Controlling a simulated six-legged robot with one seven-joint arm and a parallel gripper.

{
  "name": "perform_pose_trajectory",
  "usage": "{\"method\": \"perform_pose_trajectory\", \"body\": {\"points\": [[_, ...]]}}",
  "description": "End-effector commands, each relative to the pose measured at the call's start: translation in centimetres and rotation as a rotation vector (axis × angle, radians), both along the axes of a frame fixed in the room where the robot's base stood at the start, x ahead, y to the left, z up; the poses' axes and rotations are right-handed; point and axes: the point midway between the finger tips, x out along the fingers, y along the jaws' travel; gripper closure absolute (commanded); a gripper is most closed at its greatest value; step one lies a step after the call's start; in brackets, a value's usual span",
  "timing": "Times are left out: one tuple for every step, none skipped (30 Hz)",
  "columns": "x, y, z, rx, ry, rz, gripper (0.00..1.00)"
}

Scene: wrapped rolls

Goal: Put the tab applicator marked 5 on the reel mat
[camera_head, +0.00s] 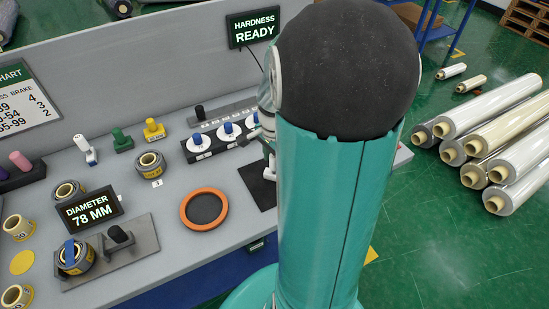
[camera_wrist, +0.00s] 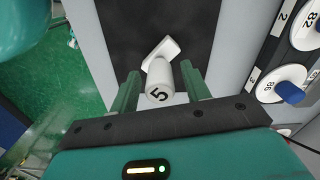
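The white tab applicator marked 5 (camera_wrist: 160,80) shows in the wrist view, its numbered handle end towards me and its block base over a dark rectangular mat (camera_wrist: 120,30). It seems to stand on that mat. My gripper (camera_wrist: 160,88) has a green finger on each side of the handle, with a narrow gap visible at both sides, so it looks open around it. I cannot tell for certain which mat is the reel mat.
An orange-rimmed round mat (camera_head: 204,209) lies left of the dark mat. A gauge rack with white discs (camera_head: 228,131) stands close behind it.

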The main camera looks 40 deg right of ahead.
Motion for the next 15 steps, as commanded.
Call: {"method": "perform_pose_trajectory", "body": {"points": [[0.0, 0.0, 0.0, 0.0, 0.0, 0.0, 0.52], [0.0, 0.0, 0.0, 0.0, 0.0, 0.0, 0.52], [0.0, 0.0, 0.0, 0.0, 0.0, 0.0, 0.52], [0.0, 0.0, 0.0, 0.0, 0.0, 0.0, 0.52], [0.0, 0.0, 0.0, 0.0, 0.0, 0.0, 0.52], [0.0, 0.0, 0.0, 0.0, 0.0, 0.0, 0.52], [0.0, 0.0, 0.0, 0.0, 0.0, 0.0, 0.52], [0.0, 0.0, 0.1, 0.0, 0.0, 0.0, 0.52], [0.0, 0.0, 0.2, 0.0, -0.001, 0.0, 0.52], [0.0, 0.0, 0.3, -0.001, -0.001, 0.0, 0.52], [0.0, 0.0, 0.5, -0.001, -0.001, 0.0, 0.52], [0.0, 0.0, 0.9, -0.001, -0.001, 0.0, 0.52], [0.1, 0.0, 1.3, -0.002, -0.002, 0.0, 0.52], [0.1, -0.1, 1.7, -0.003, -0.003, 0.0, 0.52], [0.1, -0.1, 2.4, -0.003, -0.004, 0.0, 0.52]]}}
